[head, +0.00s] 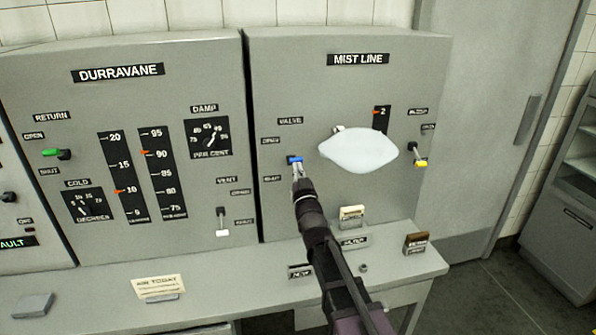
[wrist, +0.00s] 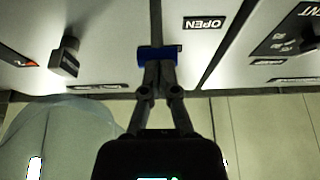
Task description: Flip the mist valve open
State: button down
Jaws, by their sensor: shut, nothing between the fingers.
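The mist valve is a small lever with a blue tip (head: 294,159) on the grey MIST LINE panel (head: 300,100), below a VALVE label (head: 290,121). An OPEN label (head: 271,141) lies above and left of it, and a lower label (head: 272,179) below and left. The blue tip sits between the two label heights. My gripper (head: 297,171) is shut with nothing between its fingers, its tips right at the lever's lower side. In the wrist view the closed fingertips (wrist: 159,68) meet the blue tip (wrist: 159,54); whether they press on it I cannot tell.
A white rounded shape (head: 358,150) hides part of the panel right of the lever. A yellow-tipped lever (head: 420,162) is farther right. Small blocks (head: 351,215) and (head: 416,242) stand on the ledge below. The DURRAVANE panel (head: 120,95) is at left.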

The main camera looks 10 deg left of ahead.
jog(key=shift+w+a+r+p, duration=0.15)
jog(key=shift+w+r+p, duration=0.35)
jog(key=shift+r+p, duration=0.2)
jog(key=shift+r, duration=0.1)
jog(key=shift+s+d+f, duration=0.2)
jog(key=shift+s+f, duration=0.15)
jog(key=shift+s, duration=0.1)
jog(key=r+b+v, duration=0.1)
jog(key=b+v, duration=0.3)
jog(key=v, duration=0.9)
jog(key=shift+s+r, duration=0.2)
jog(key=shift+s, duration=0.3)
jog(key=shift+d, duration=0.2)
